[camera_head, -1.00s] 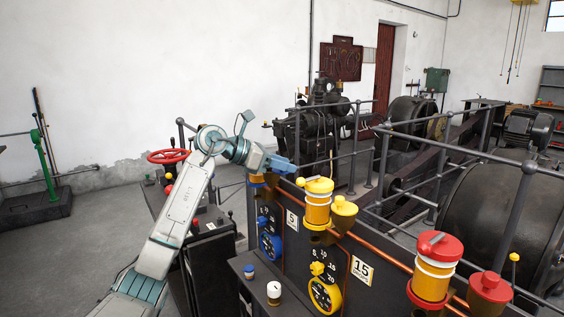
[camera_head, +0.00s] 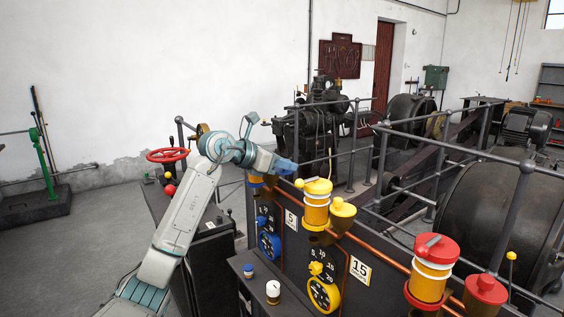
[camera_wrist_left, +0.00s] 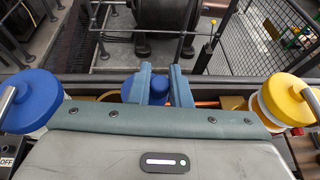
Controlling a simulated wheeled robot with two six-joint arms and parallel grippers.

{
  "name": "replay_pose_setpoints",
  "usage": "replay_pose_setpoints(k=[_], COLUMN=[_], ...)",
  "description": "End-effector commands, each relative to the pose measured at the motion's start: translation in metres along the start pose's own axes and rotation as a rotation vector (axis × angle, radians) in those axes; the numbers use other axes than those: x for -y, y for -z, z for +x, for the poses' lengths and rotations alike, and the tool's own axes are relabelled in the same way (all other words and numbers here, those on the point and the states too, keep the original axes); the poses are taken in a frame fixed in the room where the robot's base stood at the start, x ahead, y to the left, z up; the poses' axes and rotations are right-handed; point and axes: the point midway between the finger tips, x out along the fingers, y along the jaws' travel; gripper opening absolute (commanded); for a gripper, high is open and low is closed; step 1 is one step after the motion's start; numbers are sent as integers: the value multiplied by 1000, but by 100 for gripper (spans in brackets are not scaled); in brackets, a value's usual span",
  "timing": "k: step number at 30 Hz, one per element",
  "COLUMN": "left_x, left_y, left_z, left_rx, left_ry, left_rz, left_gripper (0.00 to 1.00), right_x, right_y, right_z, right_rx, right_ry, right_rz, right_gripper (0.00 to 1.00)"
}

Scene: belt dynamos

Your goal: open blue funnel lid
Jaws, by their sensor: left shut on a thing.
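The blue funnel lid (camera_wrist_left: 158,89) sits between the two fingers of my left gripper (camera_wrist_left: 159,84) in the left wrist view. The gripper is shut on it. In the head view my left gripper (camera_head: 286,167) is at the far end of the black panel, and its fingers hide the lid. I cannot tell whether the lid is tilted. A larger blue canister lid (camera_wrist_left: 32,98) is to the left of the gripper in the left wrist view. My right gripper is not in view.
The yellow canister (camera_head: 317,203) and yellow funnel (camera_head: 342,213) stand nearby along the panel. The red canister (camera_head: 433,270) and red funnel (camera_head: 485,292) are closer. A copper pipe (camera_head: 392,261) runs along the panel edge. Grey railings (camera_head: 455,146) stand behind.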

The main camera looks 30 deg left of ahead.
Motion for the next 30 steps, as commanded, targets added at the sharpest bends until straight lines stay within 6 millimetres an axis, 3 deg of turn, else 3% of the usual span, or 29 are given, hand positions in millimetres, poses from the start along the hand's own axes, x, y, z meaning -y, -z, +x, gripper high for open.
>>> replay_pose_setpoints(k=[15, 30], left_x=[3, 2], left_y=[-7, -7], left_z=[14, 16], left_rx=[2, 1], left_ry=[-280, -327], left_rz=[-116, -135], left_gripper=[0, 0], right_x=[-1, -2], right_y=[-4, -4], right_z=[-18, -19], right_rx=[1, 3], right_ry=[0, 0], right_rz=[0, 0], right_gripper=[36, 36])
